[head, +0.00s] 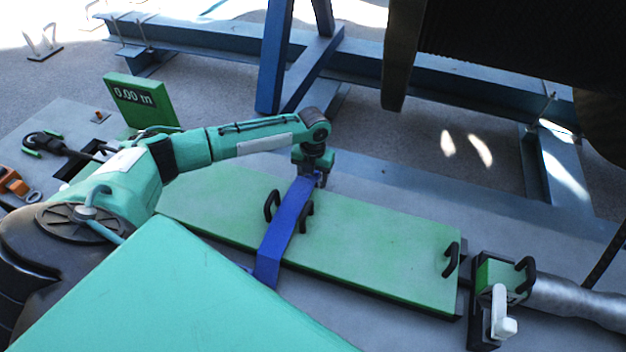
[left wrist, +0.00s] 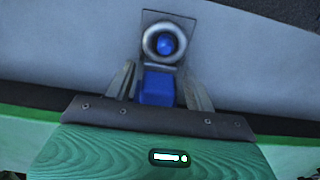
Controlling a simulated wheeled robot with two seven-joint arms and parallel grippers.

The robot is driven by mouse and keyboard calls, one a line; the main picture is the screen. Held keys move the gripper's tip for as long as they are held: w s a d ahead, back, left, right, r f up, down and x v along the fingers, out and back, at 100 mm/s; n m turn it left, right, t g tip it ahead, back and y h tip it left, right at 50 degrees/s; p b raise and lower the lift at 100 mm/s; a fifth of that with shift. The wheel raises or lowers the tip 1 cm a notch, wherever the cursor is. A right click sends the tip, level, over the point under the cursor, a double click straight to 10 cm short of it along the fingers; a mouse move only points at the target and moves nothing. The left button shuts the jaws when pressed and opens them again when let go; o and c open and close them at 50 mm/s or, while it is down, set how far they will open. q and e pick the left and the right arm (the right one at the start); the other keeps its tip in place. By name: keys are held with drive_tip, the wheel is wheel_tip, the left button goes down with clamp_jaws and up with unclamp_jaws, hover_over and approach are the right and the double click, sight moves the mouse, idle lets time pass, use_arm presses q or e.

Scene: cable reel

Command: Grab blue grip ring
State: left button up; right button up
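A grey ring (left wrist: 151,43) with a blue centre (left wrist: 165,43) sits on a small plate in the left wrist view. A blue block-like piece (left wrist: 157,88) shows just below it, between the fingers. In the head view a blue strap (head: 287,225) lies across the long green board, its far end beside my left gripper (head: 313,178). My left gripper also shows in the left wrist view (left wrist: 160,72), its fingers apart on either side of the blue piece, with no clear contact. The ring itself is not distinct in the head view. My right gripper is out of view.
The green board (head: 380,235) carries several black handles. A clamp with a white lever (head: 500,315) and a silver cable (head: 580,298) are at right. A green "0.00 m" display (head: 140,100) stands behind my left arm. Blue steel framing (head: 440,85) and a dark reel (head: 520,40) lie beyond.

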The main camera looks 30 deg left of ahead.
use_arm(q)
drive_tip(key=c, duration=0.9)
drive_tip(key=shift+o, duration=0.2)
drive_tip(key=shift+r, duration=0.15)
